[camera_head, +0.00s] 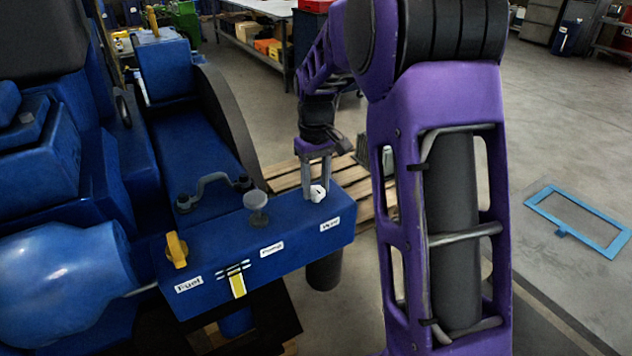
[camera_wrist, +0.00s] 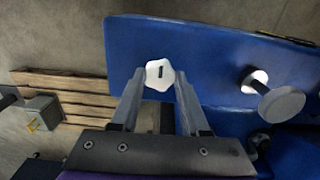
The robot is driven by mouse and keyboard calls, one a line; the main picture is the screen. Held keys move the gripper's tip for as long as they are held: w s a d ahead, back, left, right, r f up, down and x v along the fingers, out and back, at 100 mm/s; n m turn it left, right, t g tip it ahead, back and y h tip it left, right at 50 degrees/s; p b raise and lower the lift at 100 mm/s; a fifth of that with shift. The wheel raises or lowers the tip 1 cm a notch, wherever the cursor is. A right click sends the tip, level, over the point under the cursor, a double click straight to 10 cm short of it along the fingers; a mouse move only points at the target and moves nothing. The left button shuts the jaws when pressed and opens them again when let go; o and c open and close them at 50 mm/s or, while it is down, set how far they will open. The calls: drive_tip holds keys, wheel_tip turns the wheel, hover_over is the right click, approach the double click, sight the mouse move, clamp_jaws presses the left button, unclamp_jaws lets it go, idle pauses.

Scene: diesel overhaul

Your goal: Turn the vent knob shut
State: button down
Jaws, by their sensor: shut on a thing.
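The vent knob (camera_head: 318,193) is a small white lobed knob with a dark mark, on top of the blue housing (camera_head: 290,252) above a label that seems to read "Vent". My gripper (camera_head: 317,186) points down at it, with the fingers on either side of the knob. In the wrist view the knob (camera_wrist: 159,74) sits between the fingertips of my gripper (camera_wrist: 157,82), which are closed on it. The dark mark on the knob runs nearly straight up and down in that view.
A grey round primer knob (camera_head: 257,203) stands left of the vent knob, and a yellow fuel handle (camera_head: 176,250) is at the far left end. A grey bracket (camera_head: 212,186) lies behind. A wooden pallet (camera_head: 350,180) is on the floor beyond the housing.

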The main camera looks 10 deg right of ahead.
sight(316, 189)
idle(0.5)
drive_tip(key=shift+c, duration=2)
unclamp_jaws()
wheel_tip(316, 189, up, 18)
drive_tip(key=shift+f+p, duration=0.25)
drive_tip(key=shift+p, duration=0.1)
